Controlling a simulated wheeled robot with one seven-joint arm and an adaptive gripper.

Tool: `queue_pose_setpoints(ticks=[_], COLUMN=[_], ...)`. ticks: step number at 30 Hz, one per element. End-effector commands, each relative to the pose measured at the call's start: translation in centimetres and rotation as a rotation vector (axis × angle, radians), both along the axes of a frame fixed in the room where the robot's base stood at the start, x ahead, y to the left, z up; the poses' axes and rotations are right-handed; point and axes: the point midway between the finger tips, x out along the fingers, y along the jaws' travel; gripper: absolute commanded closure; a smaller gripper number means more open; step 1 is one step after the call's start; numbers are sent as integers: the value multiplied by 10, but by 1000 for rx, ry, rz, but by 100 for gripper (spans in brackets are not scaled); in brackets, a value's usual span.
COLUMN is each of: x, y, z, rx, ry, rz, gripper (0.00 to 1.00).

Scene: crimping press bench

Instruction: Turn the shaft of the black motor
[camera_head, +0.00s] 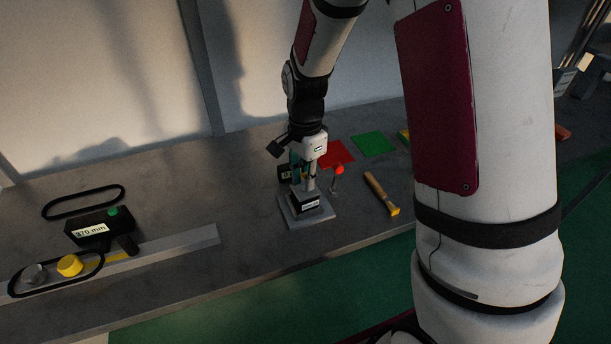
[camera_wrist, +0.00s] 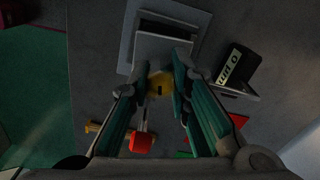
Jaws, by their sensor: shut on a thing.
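The fingers hide the sides of the shaft.
A red-knobbed lever (camera_head: 338,170) stands just right of the motor. A labelled black box (camera_wrist: 237,68) sits close by. A wooden-handled tool (camera_head: 379,192) and red and green mats (camera_head: 372,143) lie to the right.

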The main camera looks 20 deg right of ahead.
Motion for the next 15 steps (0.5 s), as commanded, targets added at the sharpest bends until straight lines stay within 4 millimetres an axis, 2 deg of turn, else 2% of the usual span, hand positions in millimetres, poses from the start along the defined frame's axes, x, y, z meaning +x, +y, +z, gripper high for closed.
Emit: queue_pose_setpoints(ticks=[15], x=[0], y=[0], z=[0], rx=[1], ry=[0], rz=[470], gripper=[100])
